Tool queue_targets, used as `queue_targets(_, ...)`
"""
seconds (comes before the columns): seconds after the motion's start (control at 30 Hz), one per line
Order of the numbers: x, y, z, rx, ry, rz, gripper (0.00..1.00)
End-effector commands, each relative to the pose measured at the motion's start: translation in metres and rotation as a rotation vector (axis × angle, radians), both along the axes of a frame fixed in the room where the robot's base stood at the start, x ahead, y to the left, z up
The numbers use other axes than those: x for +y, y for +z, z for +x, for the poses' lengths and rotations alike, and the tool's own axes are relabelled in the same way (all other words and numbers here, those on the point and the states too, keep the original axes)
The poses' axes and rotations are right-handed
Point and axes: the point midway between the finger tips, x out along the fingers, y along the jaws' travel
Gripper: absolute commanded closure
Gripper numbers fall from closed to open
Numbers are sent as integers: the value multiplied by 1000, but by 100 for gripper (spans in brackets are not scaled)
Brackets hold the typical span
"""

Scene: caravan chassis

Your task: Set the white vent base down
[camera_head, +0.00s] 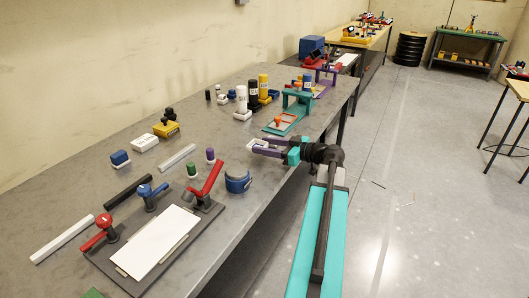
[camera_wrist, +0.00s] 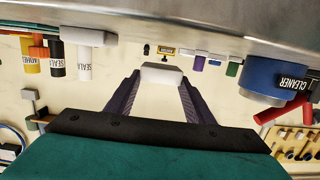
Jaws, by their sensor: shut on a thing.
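The white vent base (camera_wrist: 161,72) is a small white block held between my fingertips in the wrist view. In the head view my gripper (camera_head: 262,146) is shut on it over the right side of the grey workbench (camera_head: 228,196). In the wrist view the bench (camera_wrist: 180,22) shows upside down along the top, with a gap between it and the block. The block appears held just off the bench top. My fingers partly hide it in the head view.
A blue cleaner tin (camera_head: 237,181) stands near the bench edge, nearer the camera. A teal frame (camera_head: 290,110) and several bottles (camera_head: 253,92) stand beyond my gripper. A clamp board (camera_head: 155,240) fills the near end. Bare bench lies left of my gripper.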

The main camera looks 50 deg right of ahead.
Motion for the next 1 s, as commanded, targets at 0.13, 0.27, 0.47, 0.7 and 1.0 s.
queue_targets(0.13,0,0,6,-1,0,0,78)
queue_targets(0.27,0,-1,6,-1,0,0,78)
queue_targets(0.47,0,-2,6,0,0,0,78)
queue_targets(0.7,0,-18,5,-1,-1,2,78)
queue_targets(1.0,0,-36,5,-1,-1,0,78)
